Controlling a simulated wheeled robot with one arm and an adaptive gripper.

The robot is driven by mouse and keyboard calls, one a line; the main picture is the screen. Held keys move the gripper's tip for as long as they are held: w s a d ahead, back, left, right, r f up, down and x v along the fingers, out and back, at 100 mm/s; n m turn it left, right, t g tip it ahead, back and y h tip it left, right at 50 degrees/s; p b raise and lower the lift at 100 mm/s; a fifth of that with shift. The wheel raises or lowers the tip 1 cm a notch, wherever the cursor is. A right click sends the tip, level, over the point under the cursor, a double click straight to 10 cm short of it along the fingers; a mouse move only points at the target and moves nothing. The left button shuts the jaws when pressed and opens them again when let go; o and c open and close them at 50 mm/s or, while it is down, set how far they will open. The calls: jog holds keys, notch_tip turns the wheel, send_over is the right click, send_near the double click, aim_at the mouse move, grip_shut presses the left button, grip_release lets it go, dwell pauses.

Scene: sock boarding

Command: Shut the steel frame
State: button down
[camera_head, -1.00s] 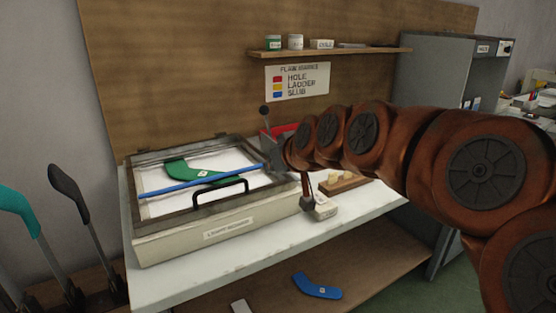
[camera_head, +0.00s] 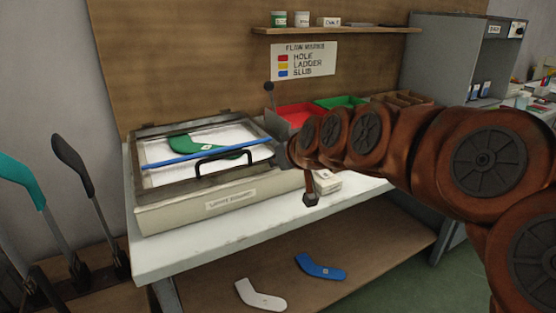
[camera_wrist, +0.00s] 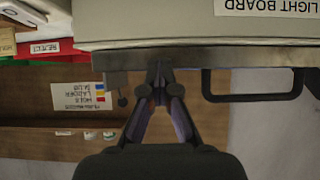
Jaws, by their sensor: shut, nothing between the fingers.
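The steel frame (camera_head: 215,190) lies over the light board (camera_head: 160,217), looking flat or nearly so; I cannot tell whether a small gap is left. A black handle (camera_head: 223,155) is on its front bar. A green sock (camera_head: 190,144) and a blue strip (camera_head: 205,152) show in its opening. My gripper (camera_head: 281,155) is at the frame's right side, partly hidden by my arm. In the wrist view my gripper (camera_wrist: 160,66) is shut and empty, its tips against or just beside the frame's grey edge (camera_wrist: 225,58); contact is unclear.
Red (camera_head: 298,113) and green (camera_head: 340,102) bins stand behind my arm. A white box (camera_head: 327,182) is on the bench right of the board. A lever with a round knob (camera_head: 268,87) rises behind the board. Blue (camera_head: 320,267) and white (camera_head: 260,296) socks lie on the lower shelf.

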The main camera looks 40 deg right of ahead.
jog(key=shift+a+f, duration=0.1)
jog(key=shift+f, duration=0.25)
notch_tip(320, 180, up, 11)
dwell(0.3)
jog(key=shift+f, duration=0.1)
